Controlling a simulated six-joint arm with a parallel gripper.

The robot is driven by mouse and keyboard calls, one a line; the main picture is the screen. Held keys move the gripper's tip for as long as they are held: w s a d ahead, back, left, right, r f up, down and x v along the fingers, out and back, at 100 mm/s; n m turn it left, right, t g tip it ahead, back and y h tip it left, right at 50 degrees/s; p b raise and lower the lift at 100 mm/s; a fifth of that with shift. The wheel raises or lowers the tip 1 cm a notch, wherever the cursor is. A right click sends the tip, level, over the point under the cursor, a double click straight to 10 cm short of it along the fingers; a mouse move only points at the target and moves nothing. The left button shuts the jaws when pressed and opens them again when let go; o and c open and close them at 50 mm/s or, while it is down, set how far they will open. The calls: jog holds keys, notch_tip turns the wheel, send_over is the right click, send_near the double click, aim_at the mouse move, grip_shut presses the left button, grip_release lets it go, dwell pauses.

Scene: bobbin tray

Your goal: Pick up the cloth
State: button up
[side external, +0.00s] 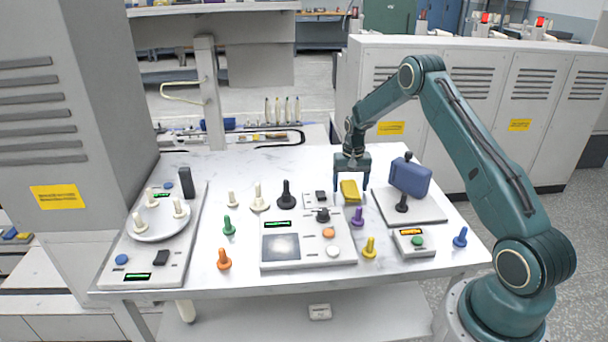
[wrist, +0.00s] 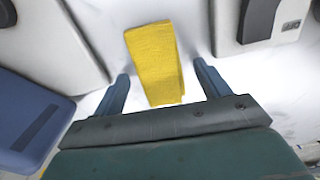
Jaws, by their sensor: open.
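A folded yellow cloth (side external: 350,192) lies on the white marbled table, between the grey control panel and the stand with the blue block. It also shows in the wrist view (wrist: 155,62), where it lies between my two fingers with a gap on each side. My gripper (side external: 351,184) is open just over the cloth in the side view. In the wrist view my gripper (wrist: 160,84) has its blue fingertips on either side of the cloth's near half. Whether the fingertips touch the table I cannot tell.
The control panel (side external: 339,257) stands to the left of the cloth and the blue block (side external: 410,178) on its stand to the right, both close. A purple peg (side external: 358,216) stands in front. A black peg (side external: 286,194) stands further left.

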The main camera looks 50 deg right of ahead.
aim_at(350, 186)
jog(key=shift+f, duration=0.1)
dwell(0.4)
jog(key=c, duration=1)
jog(key=shift+r, duration=0.2)
notch_tip(350, 186, up, 20)
jog(key=shift+f, duration=0.15)
dwell(0.3)
